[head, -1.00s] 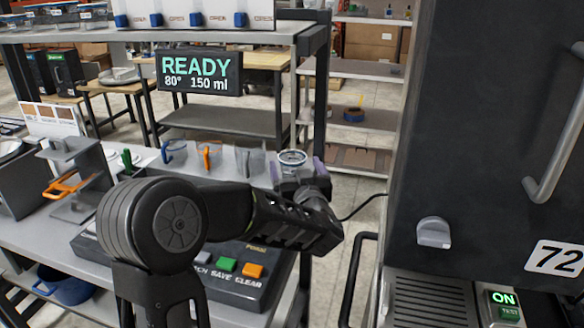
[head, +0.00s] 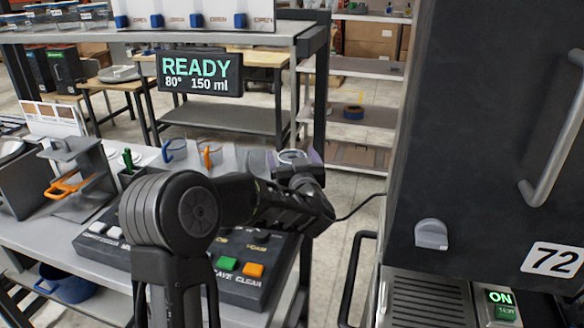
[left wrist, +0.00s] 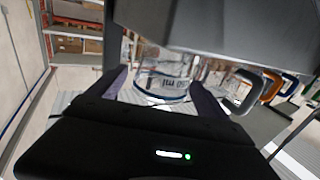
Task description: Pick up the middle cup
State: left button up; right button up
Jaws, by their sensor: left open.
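A row of clear cups stands on the shelf in the head view: one with a blue handle (head: 174,150), one with an orange handle (head: 211,156), and one with a grey handle (head: 250,160), partly hidden by my arm. The orange-handled cup is between the other two. My left gripper (head: 296,162) is open at the right end of this row, at a clear marked glass (head: 291,155). In the left wrist view the glass (left wrist: 165,82) shows between the fingers; contact cannot be told. Grey (left wrist: 243,92) and orange (left wrist: 271,88) handles show to its right.
A button panel (head: 240,285) lies in front of the cups, below my arm. A "READY" display (head: 200,73) hangs above the row. A large dark machine (head: 480,130) stands close on the right. A stand (head: 75,165) with an orange handle is at left.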

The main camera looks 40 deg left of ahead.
dwell(0.3)
pick_arm(q)
jog(key=c, duration=1.4)
